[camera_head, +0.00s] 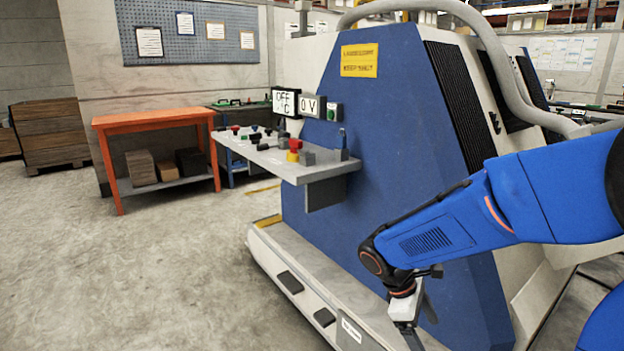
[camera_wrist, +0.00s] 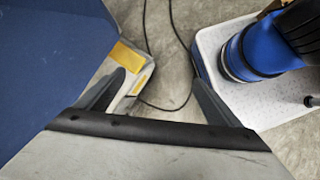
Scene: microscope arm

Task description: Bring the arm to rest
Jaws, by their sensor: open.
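My blue arm reaches in from the right of the head view, bent down at its wrist. My gripper (camera_head: 410,338) hangs low in front of the big blue machine (camera_head: 385,140), near its grey base ledge (camera_head: 350,305). Its lower end is cut off by the bottom edge of the head view. In the wrist view, the two dark fingers of my gripper (camera_wrist: 157,78) stand well apart with nothing between them. The grey floor shows between and beyond them. The machine's blue side (camera_wrist: 50,60) fills the upper left of the wrist view.
A grey control shelf (camera_head: 300,170) with buttons and a red-and-yellow emergency stop (camera_head: 294,150) juts from the machine. An orange table (camera_head: 155,120) stands behind at left. Dark cables (camera_wrist: 148,30) lie on the floor. The left floor is clear.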

